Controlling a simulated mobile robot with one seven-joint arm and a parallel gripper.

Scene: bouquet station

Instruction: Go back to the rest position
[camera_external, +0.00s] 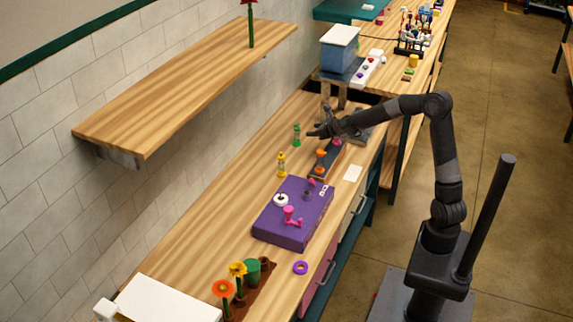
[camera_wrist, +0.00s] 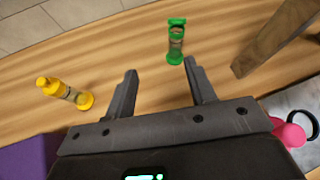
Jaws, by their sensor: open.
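My gripper (camera_external: 315,133) is at the end of the outstretched arm, above the wooden bench near its far part. In the wrist view my gripper (camera_wrist: 160,68) is open, with bare bench between its two fingers. A small green hourglass-shaped thing (camera_external: 296,134) stands just beyond the fingertips; in the wrist view the green thing (camera_wrist: 176,42) is ahead of the right finger, apart from it. A similar yellow thing (camera_external: 282,164) stands nearer the camera; in the wrist view the yellow thing (camera_wrist: 65,93) is left of the left finger.
A purple box (camera_external: 265,225) with pegs and a white ring is on the bench. A purple ring (camera_external: 300,268) and flowers in a brown holder (camera_external: 262,290) are nearer. A blue bin (camera_external: 341,55) stands behind the arm. A wooden shelf (camera_external: 180,85) overhangs the bench.

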